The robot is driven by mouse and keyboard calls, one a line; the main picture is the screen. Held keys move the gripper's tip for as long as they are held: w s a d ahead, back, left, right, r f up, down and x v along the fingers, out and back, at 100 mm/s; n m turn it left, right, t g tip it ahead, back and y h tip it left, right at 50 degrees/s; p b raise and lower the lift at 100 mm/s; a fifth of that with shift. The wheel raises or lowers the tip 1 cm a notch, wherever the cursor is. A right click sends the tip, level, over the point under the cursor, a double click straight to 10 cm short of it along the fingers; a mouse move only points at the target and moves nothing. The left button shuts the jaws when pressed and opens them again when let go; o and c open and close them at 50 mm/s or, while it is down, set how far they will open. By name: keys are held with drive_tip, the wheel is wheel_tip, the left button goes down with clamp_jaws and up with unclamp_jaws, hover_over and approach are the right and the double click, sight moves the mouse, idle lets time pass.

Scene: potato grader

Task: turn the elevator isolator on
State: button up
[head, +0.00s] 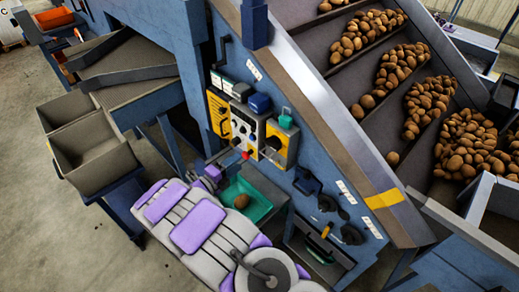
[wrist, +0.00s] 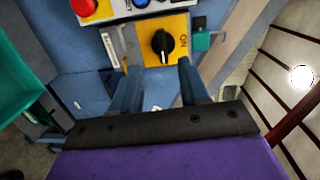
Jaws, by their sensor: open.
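The elevator isolator is a black rotary knob (wrist: 162,43) on a yellow plate, with ON lettering to its right in the wrist view. A pale mark on the knob seems to run roughly up and down the picture, not toward ON. In the head view the isolator's yellow box (head: 283,148) sits on the sloping blue machine side. My gripper (wrist: 158,72) is open, with one blue finger at each side just below the knob. The space between the fingers looks empty. I cannot tell whether they touch the knob.
A control panel (head: 243,124) with a red button (wrist: 84,7) adjoins the isolator. A teal padlock-like block (wrist: 202,41) hangs close at its right. A green tray (head: 262,209) with a potato is below. Potatoes lie on the conveyor (head: 322,42) beyond the machine side.

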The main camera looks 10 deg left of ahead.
drive_tip(key=s+a+f+h, duration=0.2)
drive_tip(key=s, duration=0.1)
drive_tip(key=m, duration=0.1)
approach(271, 147)
drive_tip(key=shift+y, duration=0.3)
drive_tip(key=b+x, duration=0.1)
drive_tip(key=x, duration=0.8)
drive_tip(key=shift+d+r+b, duration=0.1)
drive_tip(key=shift+d+b, duration=0.1)
drive_tip(key=shift+b, duration=0.1)
drive_tip(key=shift+w+a, duration=0.1)
drive_tip(key=shift+a, duration=0.9)
drive_tip(key=shift+c, duration=1.4)
drive_tip(key=shift+d, duration=0.65)
clamp_jaws()
